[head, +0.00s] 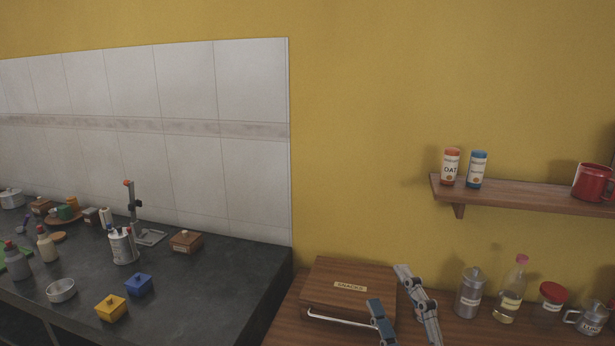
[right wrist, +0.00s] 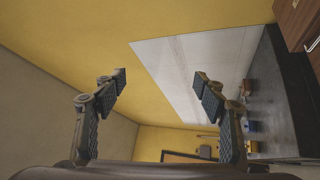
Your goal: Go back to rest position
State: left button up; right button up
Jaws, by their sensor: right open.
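My right gripper (head: 389,287) is in the lower middle of the head view, in front of the wooden snacks box (head: 335,272) and left of a steel canister (head: 469,294). Its two fingers are spread apart with nothing between them. The right wrist view shows the same open, empty gripper (right wrist: 160,78), with yellow wall and white tiles beyond it. The steel canister stands upright on the wooden counter, apart from the fingers. My left gripper is not in view.
Right of the canister stand an oil bottle (head: 511,292), a red-lidded jar (head: 550,299) and a metal jug (head: 591,317). Above is a shelf (head: 525,195) with two tins and a red mug (head: 592,182). The dark counter (head: 210,290) at left holds several small items.

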jog(key=s+d+f+m+g+h, duration=0.35)
jog(key=d+f+m, duration=0.2)
jog(key=f, duration=0.45)
jog(key=s+d+f+m+g+h, duration=0.2)
jog(key=d+f+m+g+h, duration=0.25)
jog(key=f+m, duration=0.4)
jog(key=s+a+f+m+g+y, duration=0.1)
jog(key=s+a+f+g, duration=0.1)
jog(key=s+f+g, duration=0.5)
jog(key=s+a+f+m+g+y, duration=0.1)
jog(key=s+a+f+m+g, duration=0.1)
jog(key=s+f, duration=0.9)
jog(key=s+f+g, duration=0.1)
jog(key=s+f, duration=0.1)
jog(key=f, duration=1.1)
jog(key=s+f+g, duration=0.1)
jog(key=s+f, duration=0.1)
jog(key=f, duration=1)
jog(key=s+d+f, duration=0.1)
jog(key=s+f, duration=0.6)
jog(key=s, duration=0.1)
jog(key=s+d+f, duration=0.2)
jog(key=s+f, duration=0.6)
jog(key=s, duration=0.1)
jog(key=shift+d+f+n+g, duration=0.2)
jog(key=shift+d+n+g, duration=0.05)
jog(key=shift+n+g, duration=0.15)
